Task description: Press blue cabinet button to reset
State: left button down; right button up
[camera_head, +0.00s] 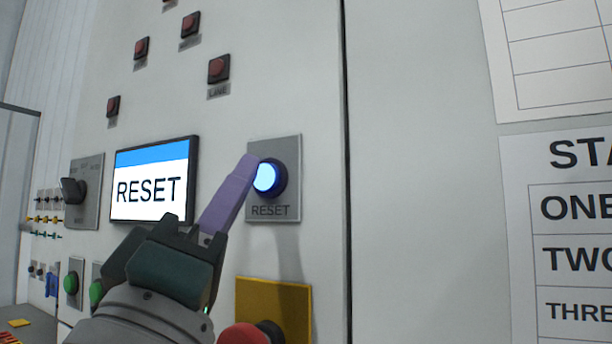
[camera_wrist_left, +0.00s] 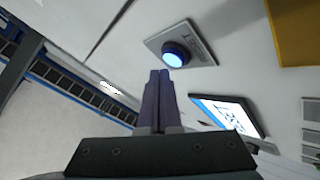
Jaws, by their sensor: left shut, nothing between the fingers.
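The blue button (camera_head: 267,177) glows on a grey plate (camera_head: 286,146) marked RESET on the white cabinet. My left gripper (camera_head: 248,162) is shut and empty, its purple fingers pointing up at the button. In the head view its fingertips overlap the button's left edge. In the left wrist view the closed fingertips (camera_wrist_left: 159,74) end just below the lit button (camera_wrist_left: 175,57). I cannot tell whether they touch it. The screen (camera_head: 152,181) left of the button reads RESET and also shows in the left wrist view (camera_wrist_left: 226,114). My right gripper is not in view.
A red mushroom button (camera_head: 243,334) on a yellow plate (camera_head: 288,296) sits below the blue button. A rotary switch (camera_head: 73,190) and green buttons (camera_head: 71,283) are at left. Several small red buttons (camera_head: 218,68) are above. Paper charts (camera_head: 560,230) hang on the flat panel at right.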

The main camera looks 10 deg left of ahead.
pick_arm(q)
jog(key=shift+w, duration=0.2)
dwell(0.5)
jog(key=shift+w+d, duration=0.15)
jog(key=shift+w, duration=0.1)
jog(key=shift+w+d+b, duration=0.15)
jog(key=shift+w+b, duration=0.2)
dwell(0.6)
jog(key=shift+s, duration=0.15)
jog(key=shift+s+a+p, duration=0.3)
jog(key=shift+s+p, duration=0.1)
jog(key=shift+s, duration=0.2)
jog(key=shift+s+a+p, duration=0.3)
jog(key=shift+s, duration=0.5)
jog(key=shift+s+a+p, duration=0.25)
jog(key=shift+s, duration=0.55)
jog(key=shift+s+a+p, duration=0.3)
jog(key=shift+s, duration=0.5)
